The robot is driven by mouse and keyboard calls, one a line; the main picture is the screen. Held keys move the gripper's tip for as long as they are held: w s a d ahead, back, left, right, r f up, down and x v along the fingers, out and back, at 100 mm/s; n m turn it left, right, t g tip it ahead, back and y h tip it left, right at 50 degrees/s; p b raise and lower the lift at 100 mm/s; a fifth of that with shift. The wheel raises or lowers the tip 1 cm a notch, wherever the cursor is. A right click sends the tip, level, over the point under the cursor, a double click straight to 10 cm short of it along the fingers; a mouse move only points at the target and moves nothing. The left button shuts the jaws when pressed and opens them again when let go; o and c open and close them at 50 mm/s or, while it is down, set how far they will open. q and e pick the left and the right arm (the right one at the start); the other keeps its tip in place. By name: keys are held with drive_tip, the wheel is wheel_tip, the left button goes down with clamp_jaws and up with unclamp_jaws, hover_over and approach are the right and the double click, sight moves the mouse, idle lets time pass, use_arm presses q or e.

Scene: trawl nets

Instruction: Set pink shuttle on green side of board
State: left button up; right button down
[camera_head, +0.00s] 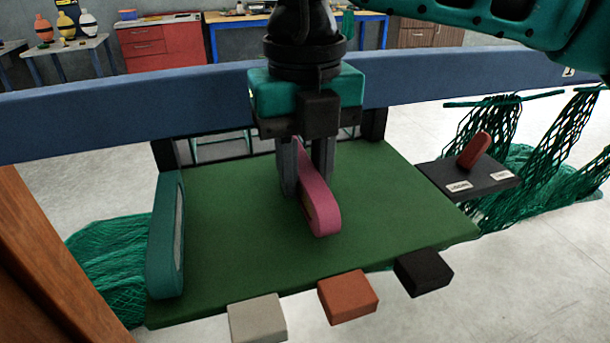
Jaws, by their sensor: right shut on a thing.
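The pink shuttle (322,212) is near the middle of the green board (400,200). It stands on its narrow edge, one rounded end toward me. My right gripper (306,180) points down from above, its two fingers shut on the far part of the shuttle, which they partly hide. The shuttle is on or just above the green surface; I cannot tell whether it touches. My left gripper is not in view.
A teal shuttle (165,240) stands at the board's left edge. Grey (257,318), orange (347,296) and black (423,272) blocks line the front edge. A blue beam (130,110) crosses behind. A dark labelled plate (468,182) with a red lever (473,150) is at right, near green nets (560,150).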

drive_tip(key=shift+f, duration=0.6)
drive_tip(key=shift+f, duration=0.15)
drive_tip(key=c, duration=0.9)
unclamp_jaws()
